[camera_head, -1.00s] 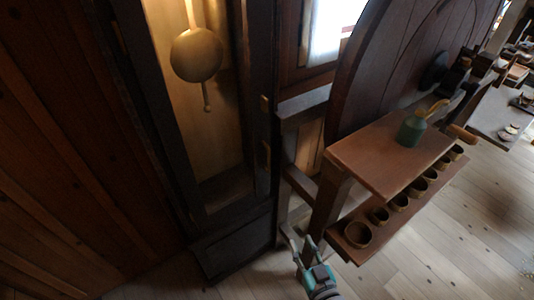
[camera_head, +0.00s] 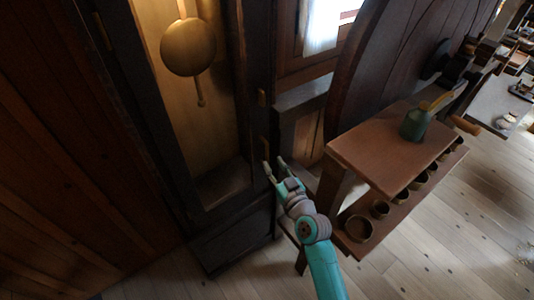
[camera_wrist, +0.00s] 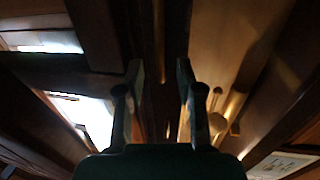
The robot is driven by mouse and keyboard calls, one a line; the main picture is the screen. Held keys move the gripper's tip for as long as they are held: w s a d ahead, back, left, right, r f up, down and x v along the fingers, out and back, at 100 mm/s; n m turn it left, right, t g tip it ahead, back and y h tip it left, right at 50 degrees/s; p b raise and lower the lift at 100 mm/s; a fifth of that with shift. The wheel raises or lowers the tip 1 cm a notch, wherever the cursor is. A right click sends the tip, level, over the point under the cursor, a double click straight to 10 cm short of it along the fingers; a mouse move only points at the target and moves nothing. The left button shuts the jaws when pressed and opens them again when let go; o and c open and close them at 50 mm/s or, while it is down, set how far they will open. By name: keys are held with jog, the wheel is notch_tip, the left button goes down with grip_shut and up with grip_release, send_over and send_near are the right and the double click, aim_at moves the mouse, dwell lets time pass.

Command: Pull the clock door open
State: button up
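The clock (camera_head: 225,255) is a tall dark wooden case at the left of centre in the head view. Its brass pendulum (camera_head: 188,47) hangs in the lit interior. The dark upright of the clock door (camera_head: 242,85) stands right of the pendulum; I cannot tell whether glass fills it. A small brass fitting (camera_head: 264,146) sits on the right upright, with another brass piece (camera_head: 262,97) above it. My gripper (camera_head: 273,162) is open, its fingertips close to the lower fitting. In the wrist view my gripper (camera_wrist: 160,78) straddles a dark vertical edge; contact cannot be told.
A reddish wooden bench (camera_head: 385,150) stands right of my arm, with a green can (camera_head: 415,125) on top and several small cups on its lower shelf (camera_head: 400,205). A large dark wooden wheel-like disc (camera_head: 385,65) rises behind it. Plank floor (camera_head: 440,250) is open at lower right.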

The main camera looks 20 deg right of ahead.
aim_at(267, 154)
jog(key=shift+w+a, duration=0.2)
jog(key=shift+w, duration=1.3)
jog(key=shift+w+a, duration=0.15)
jog(key=shift+w, duration=1.35)
grip_shut()
